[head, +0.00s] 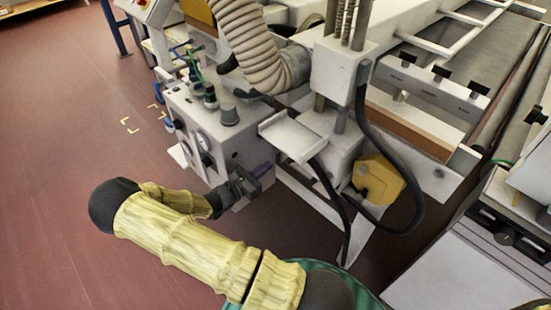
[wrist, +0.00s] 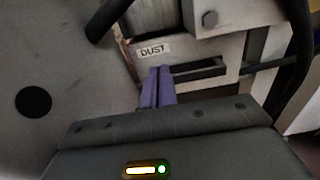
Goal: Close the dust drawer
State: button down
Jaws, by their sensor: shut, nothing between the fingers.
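The dust drawer's pale front (wrist: 205,53) shows in the wrist view, with a white label reading DUST (wrist: 153,51) at its upper left and a dark, slot-like handle (wrist: 200,71) below. My gripper (wrist: 159,70) has its two purple fingers together, with nothing between them. Their tips overlap the drawer front just below the label, left of the handle; I cannot tell whether they touch it. In the head view my gripper (head: 265,169) is low at the right side of the white control box. The drawer cannot be made out clearly there, and how far it stands out is unclear.
The white control box (head: 232,142) with gauges and knobs stands left of my gripper. A ribbed hose (head: 250,40) hangs above. A black cable (head: 412,170) and a yellow part (head: 378,180) are to the right. The red floor (head: 60,150) at left is clear.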

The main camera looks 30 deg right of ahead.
jog(key=shift+v, duration=1.4)
jog(key=shift+a, duration=0.1)
jog(key=s+a+r+m+g+y, duration=0.2)
jog(key=s+m+g+y, duration=0.5)
jog(key=s+m+y, duration=0.3)
jog(key=s+a+r+m+t+y, duration=0.4)
jog(key=a+r+m+y, duration=0.3)
jog(key=r, duration=0.5)
jog(key=a+m+t, duration=0.1)
jog(key=a+m, duration=0.1)
jog(key=m, duration=0.1)
jog(key=shift+s+r+m+t+y, duration=0.25)
jog(key=shift+m+t+y, duration=0.05)
